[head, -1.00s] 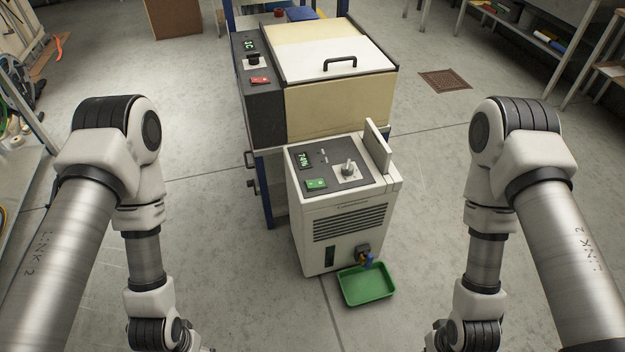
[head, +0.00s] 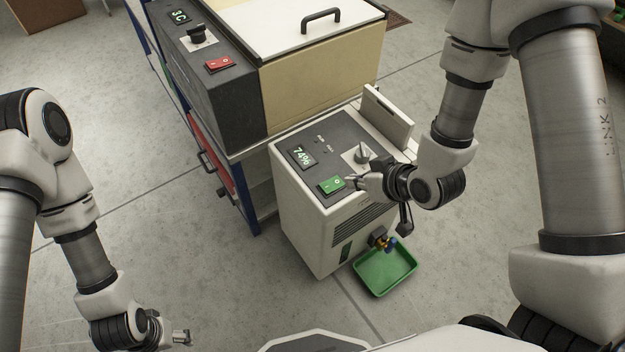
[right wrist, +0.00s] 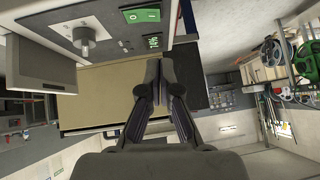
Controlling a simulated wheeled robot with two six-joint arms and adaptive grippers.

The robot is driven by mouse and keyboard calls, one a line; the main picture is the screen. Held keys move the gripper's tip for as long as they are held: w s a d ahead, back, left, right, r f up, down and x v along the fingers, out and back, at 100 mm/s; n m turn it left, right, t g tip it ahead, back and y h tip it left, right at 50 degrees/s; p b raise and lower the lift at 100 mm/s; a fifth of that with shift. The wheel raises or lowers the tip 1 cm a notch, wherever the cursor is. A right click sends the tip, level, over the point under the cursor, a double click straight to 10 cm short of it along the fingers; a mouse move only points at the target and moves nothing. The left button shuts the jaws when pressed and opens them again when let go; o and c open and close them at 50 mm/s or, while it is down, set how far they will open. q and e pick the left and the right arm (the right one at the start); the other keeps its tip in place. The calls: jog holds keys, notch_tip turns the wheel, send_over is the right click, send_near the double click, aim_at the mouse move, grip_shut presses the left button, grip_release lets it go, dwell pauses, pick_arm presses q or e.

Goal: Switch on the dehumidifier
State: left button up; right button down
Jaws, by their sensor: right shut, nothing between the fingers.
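The dehumidifier (head: 312,235) is a pale box with a dark sloping top panel. The panel carries a lit display reading 74% (head: 302,156), a grey knob (head: 362,152) and a green rocker switch (head: 332,186). The switch also shows at the top of the right wrist view (right wrist: 140,14). My right gripper (head: 354,182) is shut and empty, its tips just right of the green switch in the head view. I cannot tell whether they touch it. My left gripper (head: 183,337) hangs low at the left, away from the dehumidifier; its jaws are too small to read.
Behind stands a larger cream box (head: 318,80) with a dark control panel, a red rocker switch (head: 219,64) and a handled lid. A green tray (head: 385,272) lies below the tap. Floor at left is clear.

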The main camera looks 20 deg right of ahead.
jog(key=b, duration=0.5)
send_over(323, 185)
jog(key=s+d, duration=0.2)
notch_tip(323, 185, down, 6)
jog(key=shift+a+f, duration=0.1)
jog(key=shift+a, duration=0.05)
jog(key=f, duration=0.1)
jog(key=f+b, duration=0.1)
jog(key=f, duration=0.1)
jog(key=shift+a, duration=0.2)
jog(key=shift+s+f, duration=0.1)
jog(key=shift+f, duration=0.35)
jog(key=shift+a, duration=0.1)
